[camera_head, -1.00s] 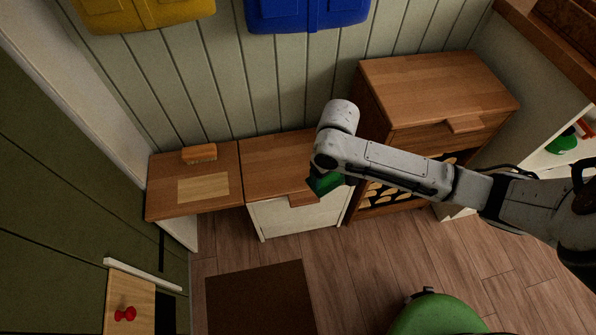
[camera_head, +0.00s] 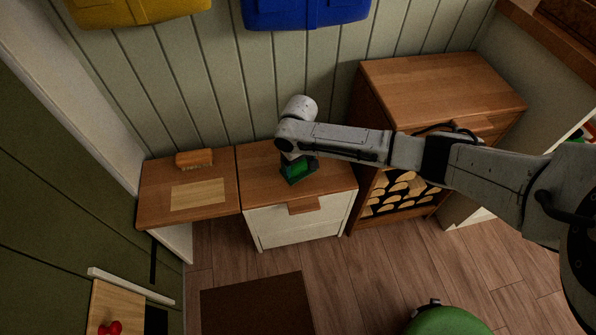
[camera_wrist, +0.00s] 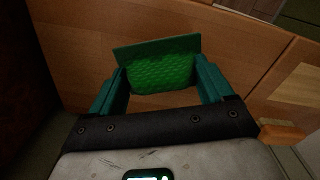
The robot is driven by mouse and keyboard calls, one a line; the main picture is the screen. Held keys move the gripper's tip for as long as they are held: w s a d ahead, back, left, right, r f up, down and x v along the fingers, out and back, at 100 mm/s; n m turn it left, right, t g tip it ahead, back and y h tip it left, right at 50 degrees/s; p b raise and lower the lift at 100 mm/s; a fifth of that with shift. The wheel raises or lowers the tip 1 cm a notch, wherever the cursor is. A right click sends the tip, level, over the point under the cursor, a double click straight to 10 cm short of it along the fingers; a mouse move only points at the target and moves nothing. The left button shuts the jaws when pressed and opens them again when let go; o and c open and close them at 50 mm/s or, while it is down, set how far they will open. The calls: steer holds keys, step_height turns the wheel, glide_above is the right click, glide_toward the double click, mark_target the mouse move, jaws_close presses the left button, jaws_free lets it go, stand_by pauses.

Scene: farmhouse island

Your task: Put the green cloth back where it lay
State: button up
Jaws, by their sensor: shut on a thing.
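My gripper (camera_wrist: 162,85) has its teal fingers on both sides of the green cloth (camera_wrist: 165,66), which looks bright green and textured, and is shut on it. In the head view the green cloth (camera_head: 297,171) is small, partly hidden by my gripper (camera_head: 298,175). Both are over the wooden top of the white cabinet (camera_head: 262,185). I cannot tell whether the cloth touches that top. A pale rectangle (camera_head: 198,194) lies on the wooden top to the left, bare; it also shows at the right of the wrist view (camera_wrist: 300,86).
A brown brush (camera_head: 194,159) lies behind the pale rectangle and shows in the wrist view (camera_wrist: 282,132). A taller wooden cabinet (camera_head: 430,85) stands to the right, logs below. Yellow (camera_head: 140,8) and blue (camera_head: 305,12) bags hang above. A green round seat (camera_head: 448,320) is in front.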

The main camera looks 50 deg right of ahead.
mark_target(298, 170)
steer(key=f, duration=0.1)
steer(key=f+b, duration=0.1)
steer(key=f, duration=0.1)
steer(key=shift+w+f, duration=0.2)
steer(key=shift+f, duration=0.1)
steer(key=o, duration=0.8)
